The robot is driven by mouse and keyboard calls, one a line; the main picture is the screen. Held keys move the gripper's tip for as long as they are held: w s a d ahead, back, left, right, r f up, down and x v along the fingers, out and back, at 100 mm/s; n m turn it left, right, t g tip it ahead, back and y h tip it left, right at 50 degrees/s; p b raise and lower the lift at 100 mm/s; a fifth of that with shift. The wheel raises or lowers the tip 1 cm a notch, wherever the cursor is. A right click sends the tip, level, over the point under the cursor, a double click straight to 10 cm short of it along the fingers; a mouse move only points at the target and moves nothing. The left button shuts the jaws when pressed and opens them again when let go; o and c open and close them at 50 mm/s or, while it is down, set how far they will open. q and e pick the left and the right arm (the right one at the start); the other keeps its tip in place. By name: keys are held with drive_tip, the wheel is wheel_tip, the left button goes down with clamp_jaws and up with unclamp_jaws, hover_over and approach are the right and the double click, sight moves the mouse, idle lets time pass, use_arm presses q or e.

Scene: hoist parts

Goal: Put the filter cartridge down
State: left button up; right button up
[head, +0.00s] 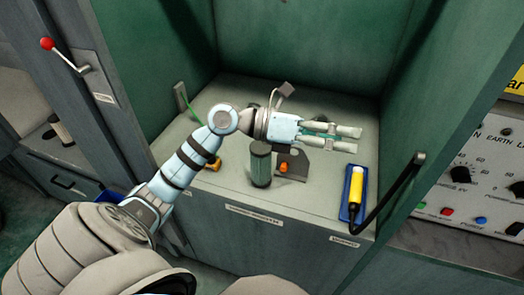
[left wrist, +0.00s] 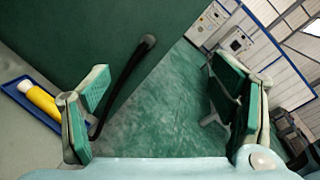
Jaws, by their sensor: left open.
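A dark grey-green cylinder with a lighter top, which looks like the filter cartridge (head: 260,165), stands upright on the cabinet's bench near its front edge. My left gripper (head: 347,139) is above the bench, to the right of and beyond the cylinder, pointing right. Its fingers are apart with nothing between them. In the left wrist view the open fingers (left wrist: 165,112) frame green floor and the cabinet wall; the cylinder does not show there. My right gripper is not in view.
A dark bracket with an orange knob (head: 284,168) stands just right of the cylinder. A yellow cylinder (head: 356,185) lies in a blue tray (head: 345,213) at the right. A black bar handle (head: 393,190) and the cabinet side walls bound the bench. Clear bench lies between bracket and tray.

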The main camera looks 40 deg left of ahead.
use_arm(q)
drive_tip(key=w+a+f+g+y, duration=0.2)
drive_tip(key=a+f+y, duration=0.35)
drive_tip(key=a, duration=0.25)
drive_tip(key=n+g+y+b, duration=0.1)
drive_tip(key=g+y+b, duration=0.15)
drive_tip(key=y, duration=0.55)
approach(259, 147)
drive_tip(key=shift+h, duration=0.25)
drive_tip(key=x, duration=0.6)
drive_tip(key=p+x, duration=0.1)
drive_tip(key=x, duration=0.5)
drive_tip(key=shift+a, duration=0.2)
clamp_jaws()
